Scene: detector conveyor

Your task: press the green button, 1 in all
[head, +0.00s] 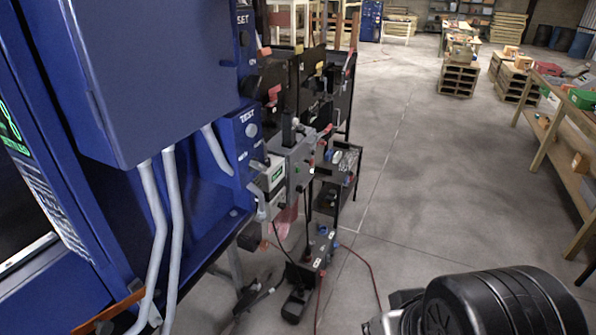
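A grey control box (291,158) sits at the right side of the blue machine, left of the picture's middle. A tiny green spot (298,169) on its face looks like a green button, but it is too small to be sure. A white box with a green label (277,176) is just left of it. No hand or fingers of mine touch the box. Part of my arm, black and rounded, shows at the bottom right, well away from the box. My gripper's fingers do not show.
The blue machine (150,80) fills the left, with a round button under the word TEST (251,130). A black stand (340,163) and a floor unit (316,250) with cables stand beside it. Open concrete floor (420,190) lies ahead. A wooden bench (565,130) is at right.

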